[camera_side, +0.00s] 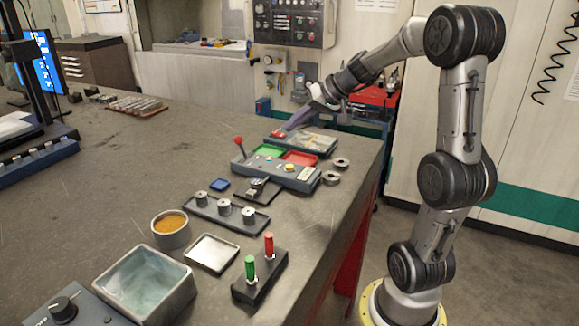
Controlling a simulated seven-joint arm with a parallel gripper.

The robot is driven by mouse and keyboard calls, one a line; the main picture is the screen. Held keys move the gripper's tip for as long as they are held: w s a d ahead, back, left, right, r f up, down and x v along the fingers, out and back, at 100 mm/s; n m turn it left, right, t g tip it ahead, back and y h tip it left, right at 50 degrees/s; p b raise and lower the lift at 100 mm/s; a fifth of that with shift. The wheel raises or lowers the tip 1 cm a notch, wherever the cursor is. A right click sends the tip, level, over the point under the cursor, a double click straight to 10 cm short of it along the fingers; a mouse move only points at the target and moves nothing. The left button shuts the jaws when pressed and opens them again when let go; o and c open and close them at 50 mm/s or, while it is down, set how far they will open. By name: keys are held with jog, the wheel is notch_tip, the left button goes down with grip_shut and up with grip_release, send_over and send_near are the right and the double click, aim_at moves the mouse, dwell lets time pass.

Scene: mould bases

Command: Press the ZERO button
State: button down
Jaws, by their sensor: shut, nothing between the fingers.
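My gripper (287,128) is shut and empty, reaching down and left from the right side of the bench. Its tip is over or at the left end of a flat grey device (312,142) near the bench's back right edge. A small red part (277,134) shows on that device just below the fingertips. I cannot tell whether the tip touches it. No ZERO lettering can be read at this size. A grey control box (275,172) in front carries a yellow button (290,167), a red-knobbed lever (239,141), a green tray (268,151) and a red tray (300,158).
Two metal rings (331,178) lie right of the control box. Nearer are a rack of metal weights (225,215), a tan-filled cup (170,230), a clear-lined basin (145,282) and a block with green and red handles (260,279). The bench's left middle is clear.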

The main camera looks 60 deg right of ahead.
jog(key=shift+f, duration=0.15)
send_over(293, 170)
jog(key=shift+f, duration=4.25)
jog(key=shift+f, duration=0.15)
jog(key=shift+f, duration=0.3)
jog(key=shift+f, duration=0.35)
jog(key=shift+r, duration=0.75)
